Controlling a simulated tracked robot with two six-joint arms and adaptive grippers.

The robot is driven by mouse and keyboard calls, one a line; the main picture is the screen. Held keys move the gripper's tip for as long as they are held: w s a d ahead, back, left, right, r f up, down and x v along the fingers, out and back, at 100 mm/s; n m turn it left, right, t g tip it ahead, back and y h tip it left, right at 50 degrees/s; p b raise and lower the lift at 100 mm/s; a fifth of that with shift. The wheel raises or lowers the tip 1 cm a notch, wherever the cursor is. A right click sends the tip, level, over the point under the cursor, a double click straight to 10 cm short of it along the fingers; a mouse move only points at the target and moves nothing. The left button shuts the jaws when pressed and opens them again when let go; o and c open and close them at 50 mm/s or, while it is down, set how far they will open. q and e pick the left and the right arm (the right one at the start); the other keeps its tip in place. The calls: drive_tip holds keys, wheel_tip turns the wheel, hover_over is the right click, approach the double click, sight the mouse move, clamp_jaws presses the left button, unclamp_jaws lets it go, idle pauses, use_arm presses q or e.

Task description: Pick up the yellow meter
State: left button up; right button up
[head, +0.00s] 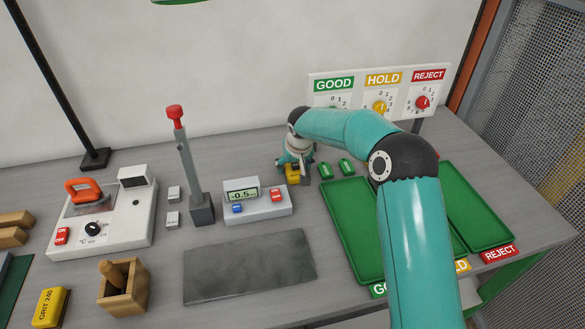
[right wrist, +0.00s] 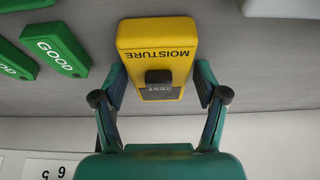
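The yellow meter (right wrist: 157,38), marked MOISTURE with a dark TEST button, is in the upper middle of the right wrist view. In the head view the yellow meter (head: 292,171) is on the grey table behind the display box, partly hidden by my right gripper. My right gripper (right wrist: 161,78) has one finger on each side of the meter. Thin gaps show beside its near end; contact at the fingertips is hard to judge. In the head view my right gripper (head: 299,168) points down at the meter. My left gripper is not in view.
Green GOOD tags (right wrist: 55,48) lie close beside the meter. A display box (head: 258,207) is in front of it, and green trays (head: 352,215) are to the right. A red-topped post (head: 190,165) stands left. The sign board (head: 345,88) stands behind.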

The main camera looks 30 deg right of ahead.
drive_tip(key=c, duration=0.9)
drive_tip(key=shift+r, duration=0.15)
